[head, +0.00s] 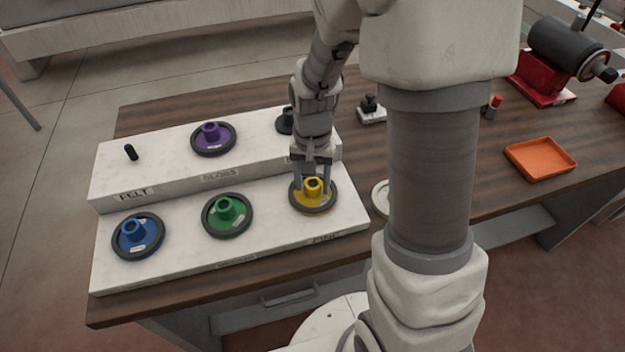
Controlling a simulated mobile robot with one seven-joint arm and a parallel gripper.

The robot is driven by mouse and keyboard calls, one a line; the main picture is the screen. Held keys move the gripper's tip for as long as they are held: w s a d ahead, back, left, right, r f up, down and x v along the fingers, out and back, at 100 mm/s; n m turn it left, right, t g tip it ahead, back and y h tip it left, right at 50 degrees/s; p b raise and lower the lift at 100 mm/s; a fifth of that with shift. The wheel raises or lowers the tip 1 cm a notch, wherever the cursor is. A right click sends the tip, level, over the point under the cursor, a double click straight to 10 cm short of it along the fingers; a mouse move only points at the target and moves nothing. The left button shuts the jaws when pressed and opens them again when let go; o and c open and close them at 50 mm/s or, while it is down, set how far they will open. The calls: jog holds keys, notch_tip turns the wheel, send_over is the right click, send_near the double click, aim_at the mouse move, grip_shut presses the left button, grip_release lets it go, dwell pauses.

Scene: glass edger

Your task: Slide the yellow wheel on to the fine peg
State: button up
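The yellow wheel (324,205), with a dark rim and a raised yellow hub, lies flat at the right end of the front, lower step of the white rack. My gripper (312,184) points down over it, with its fingers on either side of the hub. The fingers look a little apart from the hub, so the gripper seems open around it. I cannot tell whether a peg is under the yellow wheel. A label on the step's front edge below it is too small to read surely, so I cannot point out the fine peg.
The white rack (180,262) also holds a blue wheel (137,236), a green wheel (228,215) and a purple wheel (213,138). A bare black peg (131,152) stands above the FELT label. A dark piece (286,121) is partly behind my arm. An orange tray (541,159) lies right.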

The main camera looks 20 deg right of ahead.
jog(key=o, duration=0.3)
notch_tip(320, 180, up, 18)
jog(key=shift+f+p, duration=0.25)
jog(key=shift+p, duration=0.55)
jog(key=s+r+n+t, duration=0.1)
jog(key=s+t, duration=0.1)
jog(key=s, duration=0.2)
jog(key=s+r+n+t, duration=0.1)
jog(key=s+r+n, duration=0.1)
jog(key=s, duration=0.3)
jog(key=s+r+n+t, duration=0.2)
jog(key=s, duration=0.2)
jog(key=shift+s+r+t, duration=0.25)
jog(key=shift+s+t, duration=0.05)
jog(key=shift+s, duration=0.1)
